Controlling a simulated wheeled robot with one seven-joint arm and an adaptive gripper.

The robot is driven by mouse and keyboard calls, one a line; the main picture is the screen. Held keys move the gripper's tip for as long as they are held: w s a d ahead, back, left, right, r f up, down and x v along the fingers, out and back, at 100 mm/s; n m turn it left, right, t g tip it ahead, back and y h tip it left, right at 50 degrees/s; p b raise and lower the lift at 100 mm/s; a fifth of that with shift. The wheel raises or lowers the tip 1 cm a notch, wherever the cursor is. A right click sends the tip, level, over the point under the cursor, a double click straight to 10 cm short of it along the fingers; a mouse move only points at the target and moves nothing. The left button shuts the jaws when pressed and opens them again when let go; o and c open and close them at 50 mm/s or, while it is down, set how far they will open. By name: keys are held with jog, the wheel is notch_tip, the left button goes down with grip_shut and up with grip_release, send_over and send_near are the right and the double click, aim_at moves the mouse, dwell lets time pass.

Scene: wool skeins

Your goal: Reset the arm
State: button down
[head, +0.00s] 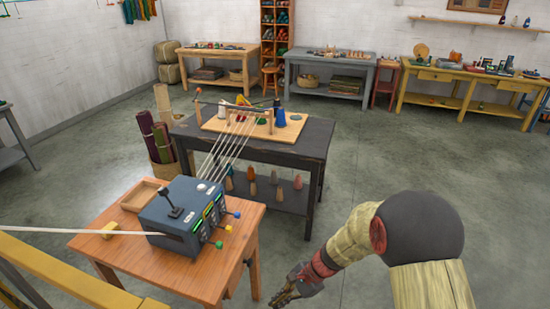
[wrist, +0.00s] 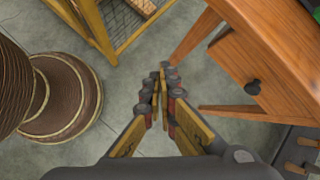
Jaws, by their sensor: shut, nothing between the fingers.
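My gripper (head: 284,297) hangs low at the bottom of the head view, right of the orange wooden table (head: 135,272). In the wrist view my gripper (wrist: 162,72) points down over the bare floor, its fingertips together with nothing between them. My arm bends down to it from the right side of the head view. The gripper is apart from the table, whose drawer side and leg show at the right of the wrist view.
A grey machine (head: 180,215) with levers stands on the orange table, beside a wooden tray (head: 143,195). A dark table (head: 310,140) with a pegged board (head: 285,132) stands behind. In the wrist view, a large brown spool (wrist: 65,95) is at left. Floor (head: 400,160) at right is clear.

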jog(key=s+d+r+n+t+h, duration=0.2)
jog(key=s+d+r+n, duration=0.2)
jog(key=r, duration=0.6)
jog(key=s+d+r+n+t+h, duration=0.2)
jog(key=s+d+r+n, duration=0.2)
jog(key=s+d+r, duration=0.4)
jog(key=s+d+r+n+t+h, duration=0.2)
jog(key=s+d+r, duration=0.4)
jog(key=r, duration=0.8)
jog(key=shift+r+n+t+h, duration=0.25)
jog(key=shift+n+h, duration=0.35)
jog(key=shift+n, duration=0.5)
jog(key=shift+s+a, duration=0.1)
jog(key=shift+a, duration=0.05)
